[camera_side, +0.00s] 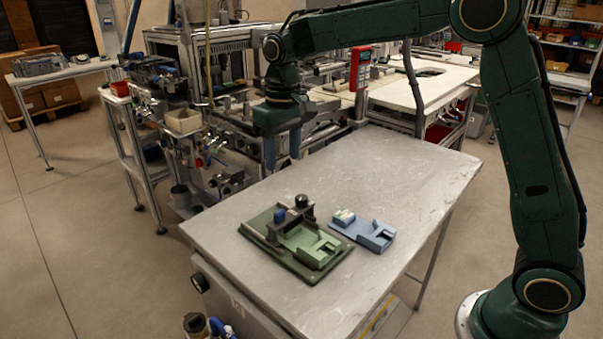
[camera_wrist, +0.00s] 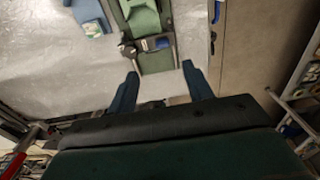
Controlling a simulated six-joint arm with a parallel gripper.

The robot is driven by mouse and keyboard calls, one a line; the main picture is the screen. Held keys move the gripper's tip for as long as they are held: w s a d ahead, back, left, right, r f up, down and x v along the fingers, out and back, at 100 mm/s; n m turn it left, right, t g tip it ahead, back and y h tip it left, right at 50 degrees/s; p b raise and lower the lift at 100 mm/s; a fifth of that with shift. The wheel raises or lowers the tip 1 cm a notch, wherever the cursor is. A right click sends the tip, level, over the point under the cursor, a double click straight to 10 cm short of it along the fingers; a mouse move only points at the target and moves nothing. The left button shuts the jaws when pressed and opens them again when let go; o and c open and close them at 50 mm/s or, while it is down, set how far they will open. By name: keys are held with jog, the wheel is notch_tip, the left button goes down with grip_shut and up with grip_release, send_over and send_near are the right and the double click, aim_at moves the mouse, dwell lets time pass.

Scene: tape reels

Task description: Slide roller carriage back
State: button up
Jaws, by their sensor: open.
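A green fixture (camera_side: 256,225) lies on the metal table. The roller carriage (camera_side: 292,219), a dark crosspiece with a black knob (camera_side: 306,202) and a blue block (camera_side: 280,216), sits across its middle. A paler green piece (camera_side: 318,253) lies at its right end. My gripper (camera_side: 283,163) is open and empty, pointing down above the table's far left part, apart from the fixture. In the wrist view my gripper (camera_wrist: 160,68) shows two blue fingers spread apart. The carriage (camera_wrist: 148,47) appears beyond the fingertips, with the fixture (camera_wrist: 158,63) under it.
A light blue fixture (camera_side: 364,232) with a pale green piece (camera_side: 344,215) stands right of the green one. The metal table (camera_side: 400,170) is bare behind both. Machinery and a red handheld device (camera_side: 360,67) stand behind the table.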

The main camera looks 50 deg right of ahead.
aim_at(279, 211)
jog(key=shift+w+a+f, duration=0.25)
jog(key=shift+w+f, duration=0.5)
jog(key=shift+f, duration=0.05)
notch_tip(279, 211, down, 14)
jog(key=shift+r, duration=0.1)
dwell(0.4)
grip_shut()
